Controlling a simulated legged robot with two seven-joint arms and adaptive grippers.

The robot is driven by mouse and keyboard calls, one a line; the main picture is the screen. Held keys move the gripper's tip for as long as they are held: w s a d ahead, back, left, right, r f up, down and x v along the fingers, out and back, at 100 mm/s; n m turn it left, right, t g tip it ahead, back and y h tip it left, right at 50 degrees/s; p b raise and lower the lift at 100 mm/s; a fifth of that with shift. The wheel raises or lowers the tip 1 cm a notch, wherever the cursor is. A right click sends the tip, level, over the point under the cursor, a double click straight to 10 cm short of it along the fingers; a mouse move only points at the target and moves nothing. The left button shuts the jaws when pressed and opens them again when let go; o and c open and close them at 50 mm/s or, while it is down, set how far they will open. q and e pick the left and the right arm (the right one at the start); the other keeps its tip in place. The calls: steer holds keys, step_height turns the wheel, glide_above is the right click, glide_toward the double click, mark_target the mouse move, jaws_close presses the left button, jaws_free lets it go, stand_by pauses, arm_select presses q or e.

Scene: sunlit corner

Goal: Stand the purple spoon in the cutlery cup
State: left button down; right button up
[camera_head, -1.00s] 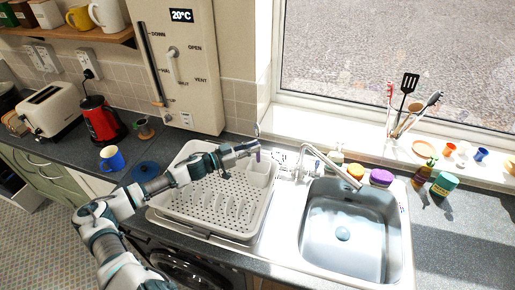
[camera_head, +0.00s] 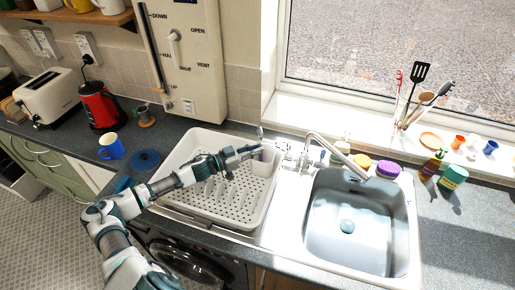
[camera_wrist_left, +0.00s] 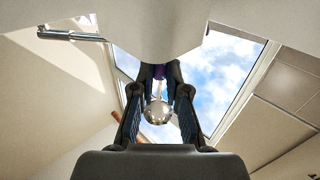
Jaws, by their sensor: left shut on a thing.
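The purple spoon (camera_head: 260,133) is upright, its silver bowl at the top and its purple handle downward. My left gripper (camera_head: 252,150) is shut on it at the back right of the dish rack. In the left wrist view the shiny bowl (camera_wrist_left: 157,111) shows between the fingers, with a bit of purple handle (camera_wrist_left: 159,72) above it. The pale cutlery cup (camera_head: 268,167) stands at the rack's back right corner, right by the gripper. The handle's lower part is at the cup's mouth; how deep it reaches is hidden. My right gripper is not in view.
The white dish rack (camera_head: 215,205) lies under my left arm. The tap (camera_head: 325,150) and sink (camera_head: 350,225) are to its right.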

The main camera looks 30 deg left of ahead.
mark_target(261, 130)
arm_select(q)
steer(key=shift+d+r, duration=0.15)
steer(key=shift+d, duration=0.5)
steer(key=c, duration=1.3)
jaws_free()
steer(key=shift+d, duration=0.3)
steer(key=shift+o, duration=1)
steer(key=shift+d+r, duration=0.1)
steer(key=shift+d, duration=0.05)
steer(key=shift+d+r, duration=0.15)
steer(key=shift+r, duration=4.8)
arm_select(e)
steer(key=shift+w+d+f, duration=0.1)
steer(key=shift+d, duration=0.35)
